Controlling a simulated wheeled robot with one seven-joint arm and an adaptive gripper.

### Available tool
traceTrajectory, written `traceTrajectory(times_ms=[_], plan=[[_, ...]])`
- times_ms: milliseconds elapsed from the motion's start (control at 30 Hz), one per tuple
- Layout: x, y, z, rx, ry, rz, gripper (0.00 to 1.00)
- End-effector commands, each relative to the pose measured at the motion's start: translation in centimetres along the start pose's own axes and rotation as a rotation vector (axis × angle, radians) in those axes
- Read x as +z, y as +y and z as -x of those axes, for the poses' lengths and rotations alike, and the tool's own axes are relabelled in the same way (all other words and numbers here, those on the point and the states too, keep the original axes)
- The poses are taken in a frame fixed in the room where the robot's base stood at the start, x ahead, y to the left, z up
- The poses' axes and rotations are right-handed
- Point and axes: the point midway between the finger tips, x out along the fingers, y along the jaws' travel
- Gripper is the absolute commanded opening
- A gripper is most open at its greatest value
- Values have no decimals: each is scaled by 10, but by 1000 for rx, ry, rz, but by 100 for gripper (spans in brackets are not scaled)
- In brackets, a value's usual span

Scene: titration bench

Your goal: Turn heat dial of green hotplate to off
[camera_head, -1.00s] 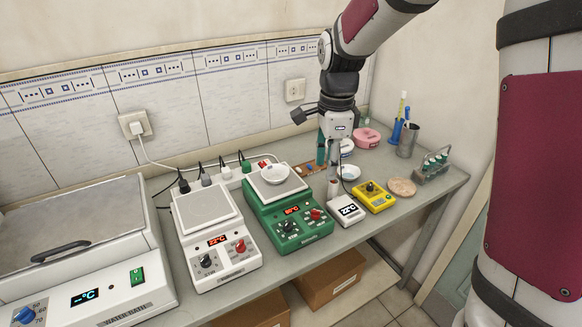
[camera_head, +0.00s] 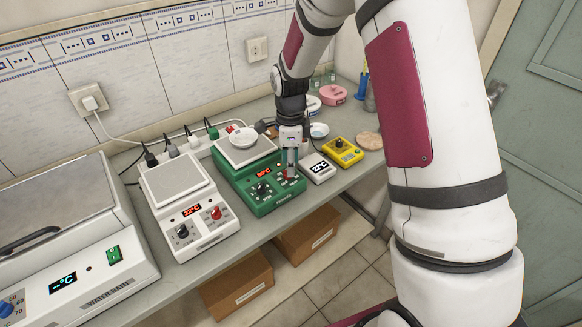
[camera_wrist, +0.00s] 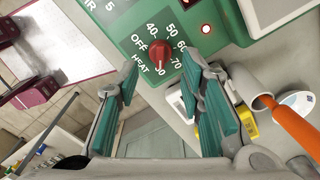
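The green hotplate (camera_head: 262,192) stands on the bench with a white dish (camera_head: 243,137) on its plate. Its red heat dial (camera_wrist: 159,48) shows in the wrist view, ringed by OFF, 40, 50, 60, 70 and a partly hidden mark. The dial's pale mark seems to face the gripper side, away from OFF. My gripper (camera_wrist: 160,63) is open, its teal fingers to either side of the dial with gaps visible. In the head view my gripper (camera_head: 290,168) is at the hotplate's front right corner and partly hides the dial.
A white hotplate (camera_head: 190,212) stands left of the green one, with a water bath (camera_head: 92,275) farther left. A small white device (camera_head: 318,169) and a yellow device (camera_head: 343,151) stand close on the right. Cardboard boxes (camera_head: 237,282) lie below the bench.

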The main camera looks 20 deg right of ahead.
Motion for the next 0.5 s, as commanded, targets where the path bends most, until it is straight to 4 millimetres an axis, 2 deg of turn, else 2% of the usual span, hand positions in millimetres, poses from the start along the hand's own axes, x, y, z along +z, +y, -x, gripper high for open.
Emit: traceTrajectory(times_ms=[200,500], plan=[[0,0,-21,0,1,-1,35],[0,-1,-24,-1,0,0,35]])
